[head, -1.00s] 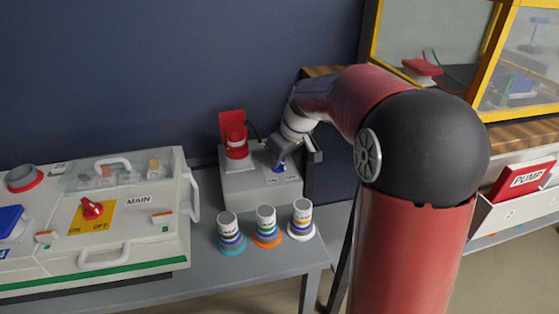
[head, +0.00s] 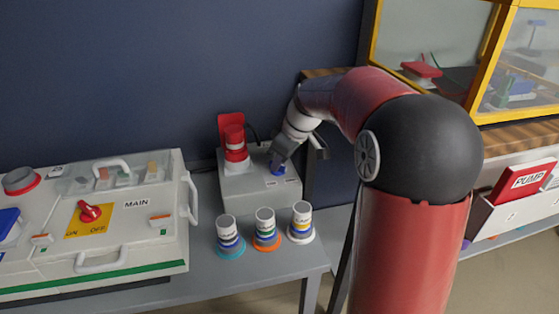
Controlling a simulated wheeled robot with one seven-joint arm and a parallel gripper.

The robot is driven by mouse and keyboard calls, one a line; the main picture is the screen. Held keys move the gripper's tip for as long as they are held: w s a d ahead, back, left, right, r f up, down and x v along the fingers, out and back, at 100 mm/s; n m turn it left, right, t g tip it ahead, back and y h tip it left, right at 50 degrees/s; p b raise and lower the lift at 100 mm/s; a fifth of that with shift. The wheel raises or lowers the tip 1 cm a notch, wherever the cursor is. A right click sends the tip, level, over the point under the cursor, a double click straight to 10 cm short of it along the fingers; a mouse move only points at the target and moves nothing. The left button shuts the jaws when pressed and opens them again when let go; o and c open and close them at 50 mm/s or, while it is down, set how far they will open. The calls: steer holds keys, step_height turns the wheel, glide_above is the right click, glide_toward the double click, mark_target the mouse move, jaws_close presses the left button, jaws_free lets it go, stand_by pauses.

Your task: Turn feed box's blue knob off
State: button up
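The feed box (head: 243,190) is a light grey box on the grey table against the dark blue wall. Its blue knob (head: 277,168) sits on the top right, partly hidden by my gripper. A red connector (head: 235,143) stands on the top left of the box. My gripper (head: 279,164) points down at the blue knob from above and touches or nearly touches it. The fingers are small and dark here, so I cannot tell whether they are closed on the knob. The knob's exact angle is not clear.
A large MAIN box (head: 150,232) with a red knob (head: 90,212) stands at the left. Several small striped cylinders, including a teal-based one (head: 230,240) and an orange-based one (head: 266,232), stand in front of the feed box. A PUMP-labelled red piece (head: 524,181) is at the right.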

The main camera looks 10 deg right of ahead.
steer(key=o, duration=0.4)
steer(key=shift+o, duration=0.2)
steer(key=v, duration=0.7)
steer(key=shift+s+r, duration=0.15)
steer(key=shift+r, duration=0.2)
steer(key=shift+d, duration=0.15)
steer(key=s+a+f+m+t+h, duration=0.1)
steer(key=s+m, duration=0.3)
steer(key=s, duration=0.9)
steer(key=s+a+f+m+t+h, duration=0.1)
steer(key=s+m, duration=0.4)
steer(key=s, duration=0.8)
step_height(320, 180, down, 2)
steer(key=shift+s+a+f+t+h, duration=0.25)
steer(key=shift+s+a+t+h, duration=0.1)
steer(key=shift+h, duration=0.25)
